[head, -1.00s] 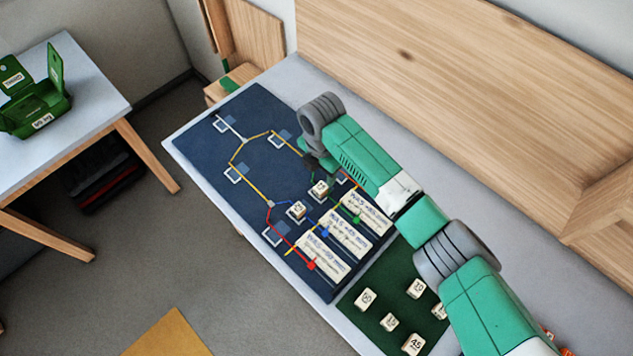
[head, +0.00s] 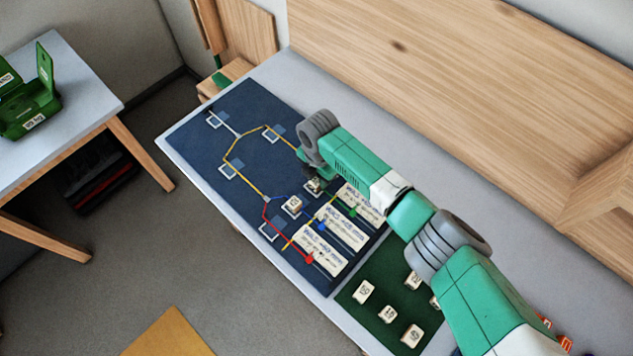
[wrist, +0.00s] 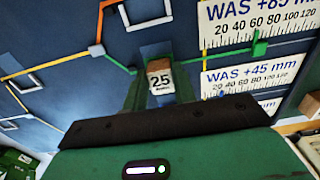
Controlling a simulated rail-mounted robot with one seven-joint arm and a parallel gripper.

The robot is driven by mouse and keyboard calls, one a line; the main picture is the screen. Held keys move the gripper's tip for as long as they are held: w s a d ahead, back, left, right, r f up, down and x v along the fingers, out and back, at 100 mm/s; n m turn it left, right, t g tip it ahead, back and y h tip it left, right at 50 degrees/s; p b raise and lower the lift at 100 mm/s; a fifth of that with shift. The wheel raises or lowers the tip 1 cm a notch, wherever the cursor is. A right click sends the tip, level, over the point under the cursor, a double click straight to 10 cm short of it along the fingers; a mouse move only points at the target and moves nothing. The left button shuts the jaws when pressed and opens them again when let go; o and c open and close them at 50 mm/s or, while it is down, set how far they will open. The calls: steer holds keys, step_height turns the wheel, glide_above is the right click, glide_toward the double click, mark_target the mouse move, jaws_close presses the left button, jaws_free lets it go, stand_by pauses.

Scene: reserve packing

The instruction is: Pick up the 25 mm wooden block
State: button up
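The 25 mm wooden block (wrist: 160,80) is a small pale cube with a black "25" on its face. In the wrist view it sits between the two green fingers of my gripper (wrist: 160,90), close to both. Whether the fingers press on it cannot be told. In the head view the block (head: 313,186) is on the dark blue mat (head: 205,160), right below my gripper (head: 308,176), which partly covers it.
Another block (head: 292,205) stands on the mat near white label cards (head: 319,255). A green mat (head: 366,318) with several numbered blocks lies nearer. A green open box (head: 30,110) is on the side table. A wooden panel (head: 470,80) backs the bench.

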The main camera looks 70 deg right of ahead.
mark_target(316, 183)
steer(key=c, duration=0.3)
steer(key=shift+r, duration=0.55)
step_height(316, 183, up, 2)
steer(key=shift+r, duration=0.1)
steer(key=shift+a+r, duration=0.25)
steer(key=shift+a, duration=0.45)
steer(key=a, duration=0.9)
steer(key=a+r, duration=0.1)
steer(key=a, duration=0.4)
steer(key=shift+a+r+p, duration=0.1)
steer(key=shift+a+p, duration=0.2)
